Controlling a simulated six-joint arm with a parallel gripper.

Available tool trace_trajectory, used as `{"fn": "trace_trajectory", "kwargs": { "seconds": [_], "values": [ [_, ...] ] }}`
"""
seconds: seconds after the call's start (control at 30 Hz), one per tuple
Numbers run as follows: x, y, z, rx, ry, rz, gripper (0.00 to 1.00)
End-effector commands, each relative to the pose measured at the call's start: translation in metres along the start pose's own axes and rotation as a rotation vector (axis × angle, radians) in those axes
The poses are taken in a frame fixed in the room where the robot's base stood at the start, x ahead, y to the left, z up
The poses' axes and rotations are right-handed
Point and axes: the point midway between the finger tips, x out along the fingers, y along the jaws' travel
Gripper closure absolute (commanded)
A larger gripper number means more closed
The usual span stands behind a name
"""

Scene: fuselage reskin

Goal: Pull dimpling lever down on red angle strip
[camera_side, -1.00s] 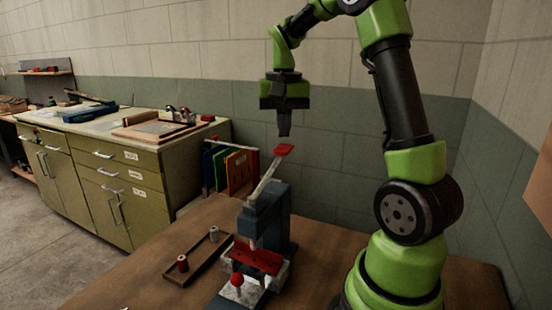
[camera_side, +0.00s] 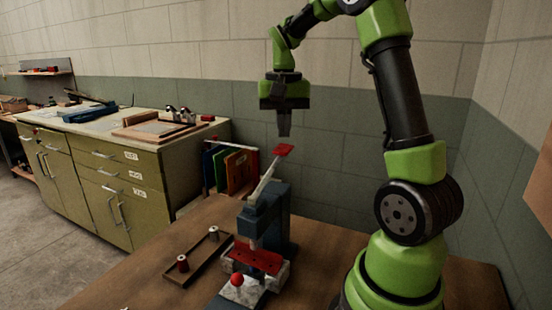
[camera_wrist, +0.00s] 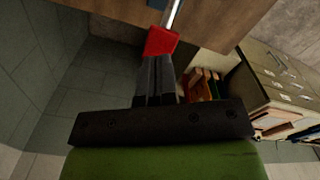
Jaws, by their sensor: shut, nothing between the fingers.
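The dimpling press (camera_side: 274,212) is a blue-grey tool on the brown bench. Its lever (camera_side: 262,184) slants up to a red grip (camera_side: 283,150). The red angle strip (camera_side: 258,257) lies in the press at its base. My gripper (camera_side: 284,134) is shut and empty, pointing down just above the red grip in the side view. In the wrist view, the fingers (camera_wrist: 155,75) end close to the red grip (camera_wrist: 161,41) and overlap its lower edge. I cannot tell whether they touch it.
A wooden tray (camera_side: 208,268) with two small spools, one red-banded (camera_side: 183,263) and one grey (camera_side: 213,233), lies left of the press. A red knob (camera_side: 237,280) stands at the front of the press. A rack of coloured panels (camera_side: 230,168) stands behind. Olive cabinets (camera_side: 125,180) are at left.

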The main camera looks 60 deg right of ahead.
Motion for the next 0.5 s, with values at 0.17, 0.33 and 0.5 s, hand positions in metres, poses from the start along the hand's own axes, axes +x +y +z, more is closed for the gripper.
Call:
{"fn": "trace_trajectory", "kwargs": {
  "seconds": [0.17, 0.33, 0.5],
  "values": [
    [0.007, 0.000, 0.000, -0.001, -0.003, 0.001, 1.00],
    [0.016, 0.000, 0.000, -0.001, -0.003, 0.002, 1.00],
    [0.024, 0.000, 0.000, 0.000, -0.003, 0.001, 1.00]
  ]
}}
